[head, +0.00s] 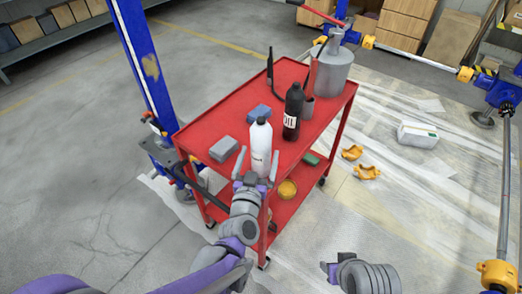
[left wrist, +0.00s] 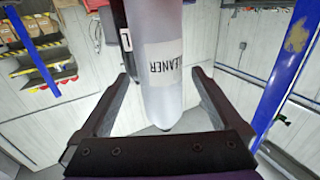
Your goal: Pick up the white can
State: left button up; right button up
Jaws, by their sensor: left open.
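The white can (head: 260,146) stands upright near the front edge of the red cart's top shelf (head: 205,133). A dark oil bottle (head: 293,112) stands just behind and right of the can. My right gripper (head: 332,272) shows only in part at the bottom of the head view; its jaws are unclear.
A blue post (head: 139,62) stands left of the cart. Yellow parts (head: 367,172) lie on the floor at right.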

pick_arm(q)
jog(key=w, duration=0.3)
jog(key=shift+w+d, duration=0.35)
jog(key=shift+w, duration=0.05)
grip_shut()
